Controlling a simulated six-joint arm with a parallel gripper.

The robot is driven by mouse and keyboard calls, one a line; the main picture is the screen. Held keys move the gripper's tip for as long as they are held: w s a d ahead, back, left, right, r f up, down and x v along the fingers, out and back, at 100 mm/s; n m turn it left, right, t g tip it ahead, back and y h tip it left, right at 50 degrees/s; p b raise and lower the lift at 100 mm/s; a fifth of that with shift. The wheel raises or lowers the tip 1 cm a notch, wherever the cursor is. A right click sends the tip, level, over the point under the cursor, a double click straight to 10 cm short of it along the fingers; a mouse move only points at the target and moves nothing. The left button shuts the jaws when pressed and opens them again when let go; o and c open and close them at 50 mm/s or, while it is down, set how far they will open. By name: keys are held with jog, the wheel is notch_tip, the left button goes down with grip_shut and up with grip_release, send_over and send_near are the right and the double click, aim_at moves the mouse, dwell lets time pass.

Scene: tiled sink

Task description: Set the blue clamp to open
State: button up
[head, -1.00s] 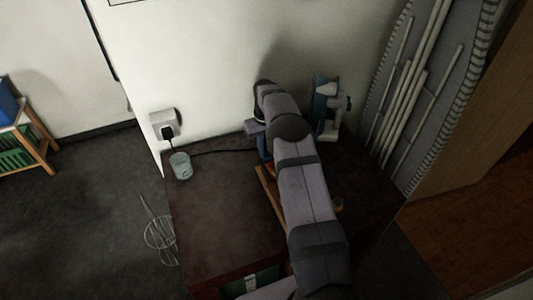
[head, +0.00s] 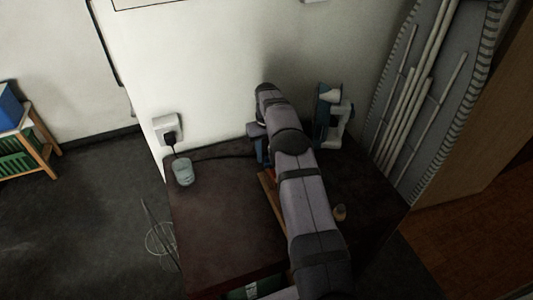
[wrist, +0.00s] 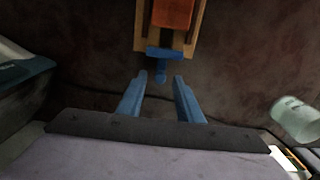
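The blue clamp (wrist: 165,53) shows in the wrist view as a blue crossbar with a short knob pointing toward me, at the near end of a wooden frame (wrist: 142,32) holding an orange-red block (wrist: 172,13). My gripper (wrist: 158,82) has two blue fingers, spread apart and empty. The knob tip lies between the fingertips in the picture; I cannot tell whether they touch. In the head view my arm covers most of the frame and the clamp; only a strip of wood (head: 268,188) shows beside it.
A dark cable runs from the wall plug (head: 169,138) behind my gripper. A blue and white appliance (head: 335,117) stands right of my arm. The dark tabletop (head: 225,235) is clear at front left.

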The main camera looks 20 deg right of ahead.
jog(key=shift+r, duration=0.1)
notch_tip(320, 180, up, 7)
jog(key=shift+b, duration=0.55)
jog(key=shift+r, duration=0.1)
